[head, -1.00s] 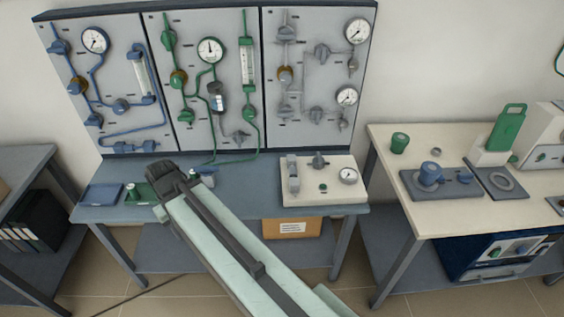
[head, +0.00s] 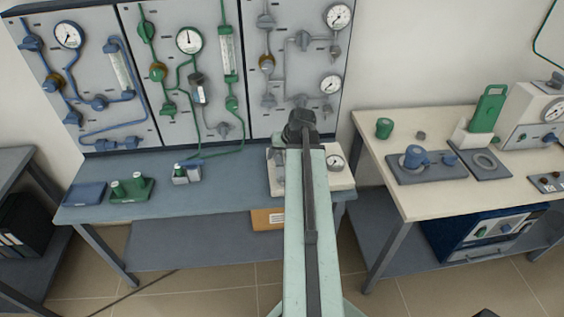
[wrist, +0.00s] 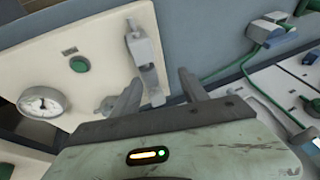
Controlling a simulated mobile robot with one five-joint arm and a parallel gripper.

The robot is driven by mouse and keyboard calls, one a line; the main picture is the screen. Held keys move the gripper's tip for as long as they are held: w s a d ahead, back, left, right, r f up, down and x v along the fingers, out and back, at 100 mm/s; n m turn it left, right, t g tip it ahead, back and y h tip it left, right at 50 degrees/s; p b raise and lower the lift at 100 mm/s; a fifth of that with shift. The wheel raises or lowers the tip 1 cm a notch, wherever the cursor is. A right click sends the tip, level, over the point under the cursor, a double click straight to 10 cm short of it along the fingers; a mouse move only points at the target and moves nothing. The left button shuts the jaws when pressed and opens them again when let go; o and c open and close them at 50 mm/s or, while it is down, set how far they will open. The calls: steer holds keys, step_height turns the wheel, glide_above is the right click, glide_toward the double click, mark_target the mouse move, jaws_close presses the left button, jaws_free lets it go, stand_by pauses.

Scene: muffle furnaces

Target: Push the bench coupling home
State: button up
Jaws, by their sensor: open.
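A cream bench unit (head: 342,181) sits at the right end of the blue-grey bench, mostly behind my arm in the head view. In the wrist view, the unit (wrist: 55,62) carries a grey bench coupling (wrist: 143,47), a long upright-looking fitting near its edge. My gripper (wrist: 158,88) is open and empty, its two fingers apart with the lower end of the coupling between them in the picture. I cannot tell whether they touch it. In the head view the coupling and fingertips are hidden by my arm.
The unit also carries a gauge (wrist: 42,102) and a green button (wrist: 79,64). A small grey block with a green top (head: 187,173) and a green holder (head: 132,188) stand left on the bench. A wall panel (head: 190,75) rises behind. The bench middle is clear.

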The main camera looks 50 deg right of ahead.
mark_target(281, 162)
steer(key=d+f+b, duration=0.1)
steer(key=f+b, duration=0.1)
steer(key=w+d+f+b, duration=0.1)
steer(key=f+b, duration=0.1)
steer(key=w+d+f+b, duration=0.1)
steer(key=f+b, duration=0.2)
steer(key=shift+r, duration=0.1)
jaws_close()
stand_by(0.3)
stand_by(1.2)
